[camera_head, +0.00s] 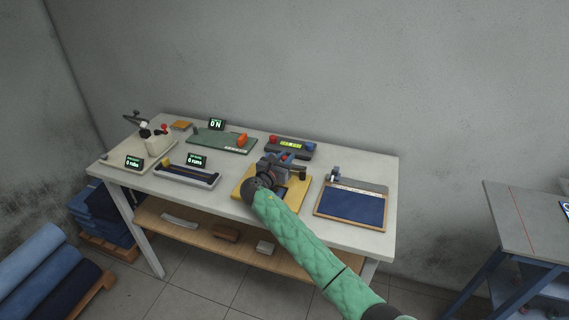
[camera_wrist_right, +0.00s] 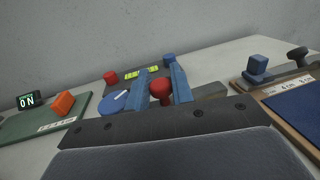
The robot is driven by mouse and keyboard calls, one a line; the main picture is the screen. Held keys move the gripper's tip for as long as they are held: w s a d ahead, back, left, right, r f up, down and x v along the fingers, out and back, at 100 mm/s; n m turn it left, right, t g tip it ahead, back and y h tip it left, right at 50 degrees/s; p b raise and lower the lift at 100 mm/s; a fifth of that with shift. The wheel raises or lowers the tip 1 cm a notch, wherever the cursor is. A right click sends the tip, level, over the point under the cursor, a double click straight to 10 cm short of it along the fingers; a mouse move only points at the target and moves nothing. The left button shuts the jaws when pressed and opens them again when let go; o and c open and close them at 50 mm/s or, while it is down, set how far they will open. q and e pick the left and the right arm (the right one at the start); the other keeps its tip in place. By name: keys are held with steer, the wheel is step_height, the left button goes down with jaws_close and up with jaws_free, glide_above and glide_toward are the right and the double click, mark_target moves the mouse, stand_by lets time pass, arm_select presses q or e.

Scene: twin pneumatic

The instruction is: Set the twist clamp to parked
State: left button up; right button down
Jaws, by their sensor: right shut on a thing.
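The yellow board (camera_head: 294,198) lies on the table, with a dark fixture partly hidden behind my right gripper (camera_head: 283,160). In the right wrist view my right gripper (camera_wrist_right: 162,88) has its two blue fingers shut on a red ball knob (camera_wrist_right: 161,92). A blue disc with a white line (camera_wrist_right: 115,101) shows just left of the fingers, and a grey bar (camera_wrist_right: 209,91) to their right. I cannot tell from the pictures which part is the twist clamp or how it is set. My left gripper is not in view.
Behind stands a dark box with a yellow-green display (camera_head: 291,145) and red and blue buttons. A green board with an orange block (camera_head: 242,139) is to the left. A wooden-framed blue panel (camera_head: 350,207) is to the right. A grey wall closes off the back.

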steer(key=m+g+h, duration=0.1)
steer(key=w+m+h, duration=0.1)
steer(key=m+g+h+b, duration=0.1)
steer(key=shift+w+d+g+h, duration=0.25)
steer(key=shift+w+g+h, duration=0.05)
steer(key=shift+h, duration=0.1)
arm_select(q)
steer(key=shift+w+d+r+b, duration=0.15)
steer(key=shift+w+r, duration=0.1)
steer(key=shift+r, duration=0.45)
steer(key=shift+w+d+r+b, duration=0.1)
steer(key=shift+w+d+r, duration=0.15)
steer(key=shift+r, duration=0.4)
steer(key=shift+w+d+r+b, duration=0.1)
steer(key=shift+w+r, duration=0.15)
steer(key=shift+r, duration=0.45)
arm_select(e)
steer(key=shift+w+d+r+m+g+h, duration=0.1)
steer(key=shift+w+d+m+g+h, duration=0.1)
steer(key=shift+m+g+h, duration=0.25)
steer(key=shift+w+d+m+g+h, duration=0.1)
steer(key=shift+w+m+g+h, duration=0.05)
steer(key=shift+m+g+h, duration=0.25)
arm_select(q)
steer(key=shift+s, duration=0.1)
arm_select(e)
steer(key=c, duration=1.5)
jaws_free()
steer(key=shift+c, duration=0.2)
